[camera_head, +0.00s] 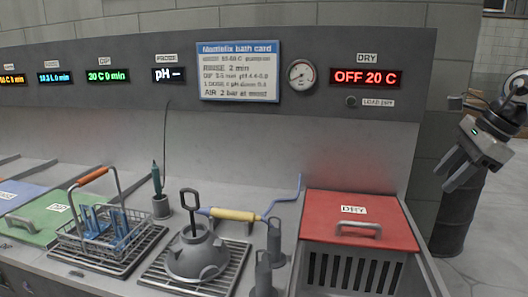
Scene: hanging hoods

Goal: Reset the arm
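My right gripper (447,180) is at the right edge of the head view, raised beside the bench. Its two fingers point down and to the left, with a gap between them and nothing held. It is to the right of the red DRY lid (385,212) and apart from it. My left gripper is not in view.
A wire basket (75,238) with blue parts stands on a rack at left. A grey domed hood with a handle (196,255) sits on a middle rack. A yellow-handled tool (233,215) lies behind it. A dark drum (455,220) stands under my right arm.

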